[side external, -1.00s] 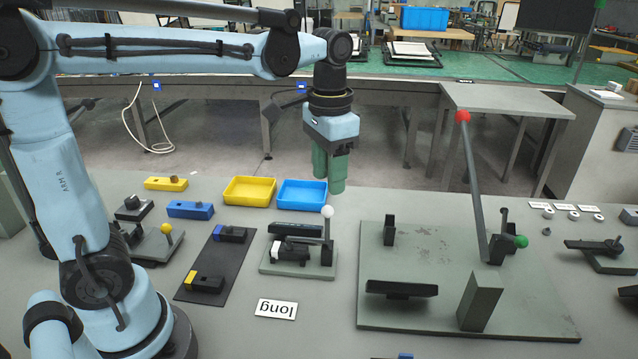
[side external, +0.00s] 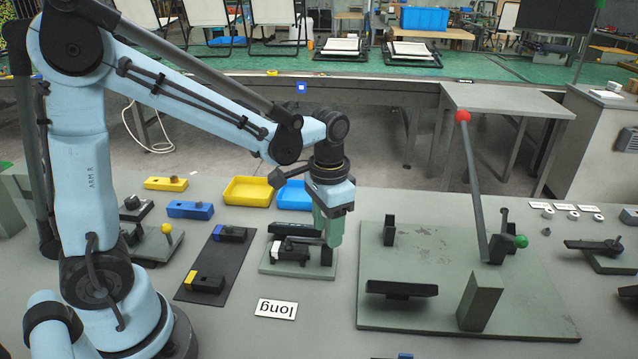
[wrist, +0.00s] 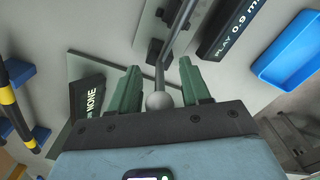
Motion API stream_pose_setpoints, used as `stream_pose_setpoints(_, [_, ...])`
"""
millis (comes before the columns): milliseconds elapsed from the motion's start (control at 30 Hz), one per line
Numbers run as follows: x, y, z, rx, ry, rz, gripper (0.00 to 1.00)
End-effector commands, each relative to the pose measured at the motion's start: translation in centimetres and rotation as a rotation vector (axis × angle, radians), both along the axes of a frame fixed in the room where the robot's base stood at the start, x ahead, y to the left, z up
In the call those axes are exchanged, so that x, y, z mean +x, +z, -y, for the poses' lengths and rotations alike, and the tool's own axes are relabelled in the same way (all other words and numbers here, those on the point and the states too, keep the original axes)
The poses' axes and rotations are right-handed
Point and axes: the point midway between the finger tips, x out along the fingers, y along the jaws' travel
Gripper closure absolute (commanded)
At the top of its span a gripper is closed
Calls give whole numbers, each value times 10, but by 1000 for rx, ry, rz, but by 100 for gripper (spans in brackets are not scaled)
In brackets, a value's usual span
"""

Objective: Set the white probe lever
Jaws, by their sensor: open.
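The probe lever's white ball knob (wrist: 158,101) lies between my gripper's two green fingers in the wrist view, with a visible gap on each side. Its grey shaft (wrist: 160,75) runs away from the knob towards the fixture. My gripper (side external: 333,242) is open and points down over the right end of the small fixture (side external: 285,270) in the side view. The fingers hide the knob and most of the lever there. The fingers also show in the wrist view (wrist: 159,68).
Dark panels reading "NONE" (wrist: 87,98) and "PLAY 0.9 m" (wrist: 230,25) show in the wrist view. A blue tray (side external: 293,195) and a yellow tray (side external: 248,190) stand behind. Right is a large plate (side external: 430,318) with a tall red-knobbed lever (side external: 470,170). A "long" card (side external: 277,309) lies in front.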

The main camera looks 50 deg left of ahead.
Motion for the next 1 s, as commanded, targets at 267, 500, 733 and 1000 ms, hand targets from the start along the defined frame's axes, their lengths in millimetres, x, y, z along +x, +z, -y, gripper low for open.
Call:
stream_pose_setpoints(267, [0,-5,0,0,0,0,53])
stream_pose_setpoints(500, [0,-4,0,0,0,0,73])
stream_pose_setpoints(733, [0,-4,0,0,0,0,100])
stream_pose_setpoints(1000, [0,-4,1,9,-2,-10,100])
